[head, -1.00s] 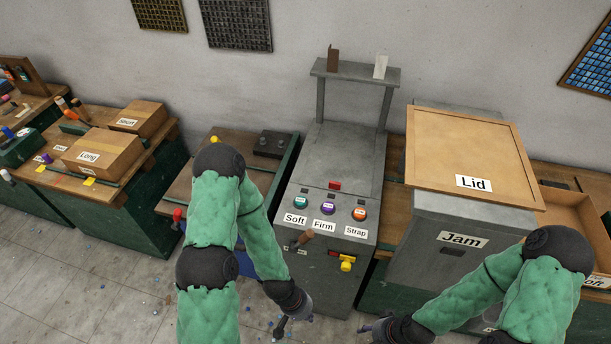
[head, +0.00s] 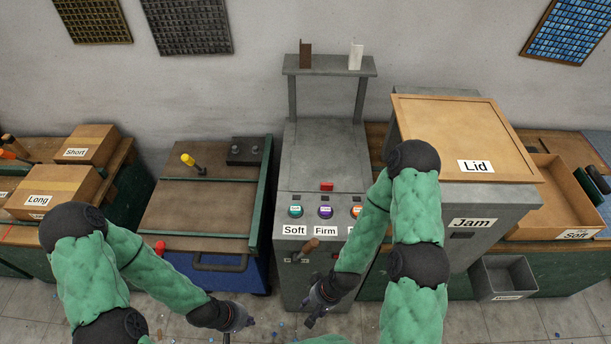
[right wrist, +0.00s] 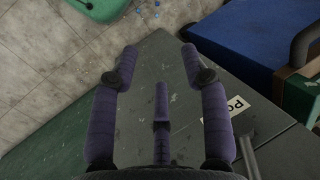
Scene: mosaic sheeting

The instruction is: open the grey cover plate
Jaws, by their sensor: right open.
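A grey machine (head: 332,165) stands in the middle of the head view, with buttons labelled Soft and Firm and a third partly hidden by my right arm. I cannot tell which of its grey panels is the cover plate. My right gripper (head: 315,312) is low before that front. In the right wrist view its open, empty fingers (right wrist: 155,60) spread over a grey panel (right wrist: 150,80) with a partly hidden white label (right wrist: 240,116). My left gripper (head: 240,318) is low, left of the machine; its jaws are unclear.
A grey Jam box (head: 470,205) with a wooden Lid board (head: 460,135) stands right. A small grey bin (head: 505,280) sits lower right.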

